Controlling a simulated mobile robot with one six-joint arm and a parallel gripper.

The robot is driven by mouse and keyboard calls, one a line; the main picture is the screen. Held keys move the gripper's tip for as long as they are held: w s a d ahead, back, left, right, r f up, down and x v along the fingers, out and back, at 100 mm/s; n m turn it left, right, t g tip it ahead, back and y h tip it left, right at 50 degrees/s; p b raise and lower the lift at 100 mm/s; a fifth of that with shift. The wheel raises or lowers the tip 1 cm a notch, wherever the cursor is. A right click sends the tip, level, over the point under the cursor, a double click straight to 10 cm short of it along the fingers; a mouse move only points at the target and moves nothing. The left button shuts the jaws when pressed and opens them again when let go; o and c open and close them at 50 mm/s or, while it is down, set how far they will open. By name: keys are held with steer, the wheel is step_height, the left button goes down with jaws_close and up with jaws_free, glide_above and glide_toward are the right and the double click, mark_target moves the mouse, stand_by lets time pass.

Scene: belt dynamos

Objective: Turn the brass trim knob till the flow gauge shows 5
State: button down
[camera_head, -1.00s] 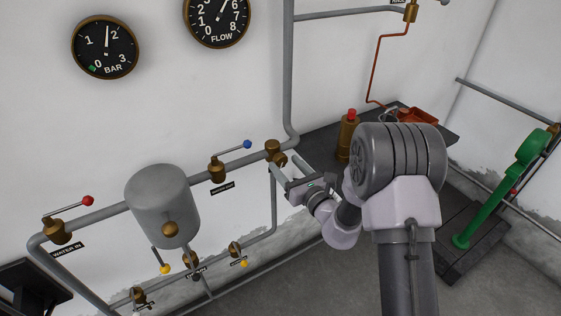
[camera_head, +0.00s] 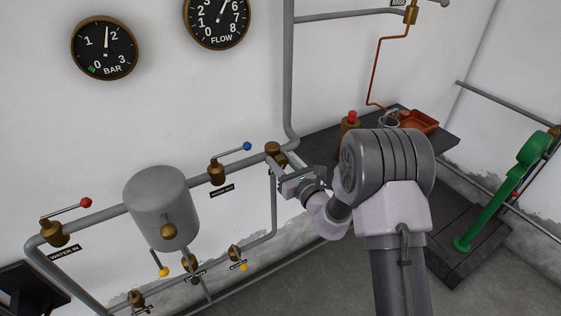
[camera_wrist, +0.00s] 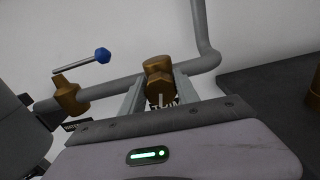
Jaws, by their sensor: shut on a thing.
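The brass trim knob (camera_head: 272,149) sits on the grey pipe below the gauges. In the wrist view the knob (camera_wrist: 159,88) lies between my two fingers, with a label partly hidden behind it. My gripper (camera_head: 277,162) is shut on the knob; it fills the bottom of the wrist view (camera_wrist: 157,96). The flow gauge (camera_head: 217,18) is a black dial with a brass rim at the top of the head view, its upper edge cut off. Its white needle points up and right, around 5, but the exact reading is hard to tell.
A bar gauge (camera_head: 105,48) reads between 1 and 2. A blue-tipped valve lever (camera_head: 235,147) stands left of the knob, near a grey tank (camera_head: 161,208).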

steer(key=c, duration=0.9)
jaws_free()
steer(key=shift+s+d, duration=0.1)
steer(key=p+v, duration=0.2)
steer(key=v, duration=1.5)
